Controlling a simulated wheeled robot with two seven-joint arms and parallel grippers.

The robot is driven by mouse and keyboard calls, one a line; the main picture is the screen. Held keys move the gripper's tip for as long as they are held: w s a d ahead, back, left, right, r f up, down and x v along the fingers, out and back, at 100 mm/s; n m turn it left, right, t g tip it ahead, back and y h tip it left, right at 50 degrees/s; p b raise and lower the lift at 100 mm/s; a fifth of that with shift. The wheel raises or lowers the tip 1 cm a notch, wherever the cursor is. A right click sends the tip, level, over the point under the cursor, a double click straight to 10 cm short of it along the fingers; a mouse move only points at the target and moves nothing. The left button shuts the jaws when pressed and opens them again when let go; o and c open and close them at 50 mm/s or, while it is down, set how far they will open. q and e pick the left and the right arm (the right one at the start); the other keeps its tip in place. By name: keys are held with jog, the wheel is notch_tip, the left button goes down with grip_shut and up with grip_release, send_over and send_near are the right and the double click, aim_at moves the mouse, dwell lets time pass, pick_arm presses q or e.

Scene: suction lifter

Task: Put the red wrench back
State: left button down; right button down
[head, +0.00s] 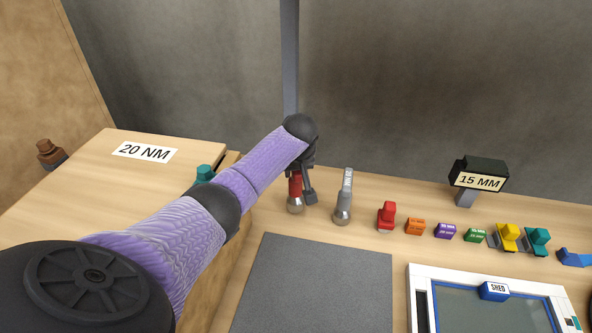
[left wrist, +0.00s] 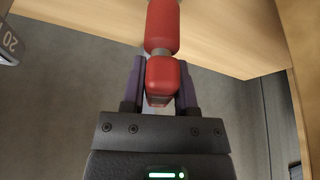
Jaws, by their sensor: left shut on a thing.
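The red wrench (head: 295,188) is roughly upright at the back of the bench, with a round silver head at its lower end. My left gripper (head: 303,182) is shut on its red handle, and the gripper partly hides the wrench in the head view. In the left wrist view the red wrench (left wrist: 162,28) runs away from between the two purple fingers of my left gripper (left wrist: 161,82). I cannot tell whether its silver head touches the bench. A grey wrench (head: 344,197) with a label stands upright just to its right. My right gripper is not in view.
A red block-shaped piece (head: 387,216) and several coloured pieces line the bench's back edge rightward. A black "15 MM" sign (head: 479,175) stands behind them. A dark grey mat (head: 318,285) is bare. A framed panel (head: 415,272) lies front right. A "20 NM" label (head: 144,151) lies left.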

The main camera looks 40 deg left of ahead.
pick_arm(q)
jog(key=shift+f, duration=0.95)
jog(key=shift+r, duration=0.2)
jog(key=c, duration=0.8)
grip_release()
jog(key=shift+f, duration=0.2)
jog(key=o, duration=0.4)
jog(key=shift+r, duration=0.1)
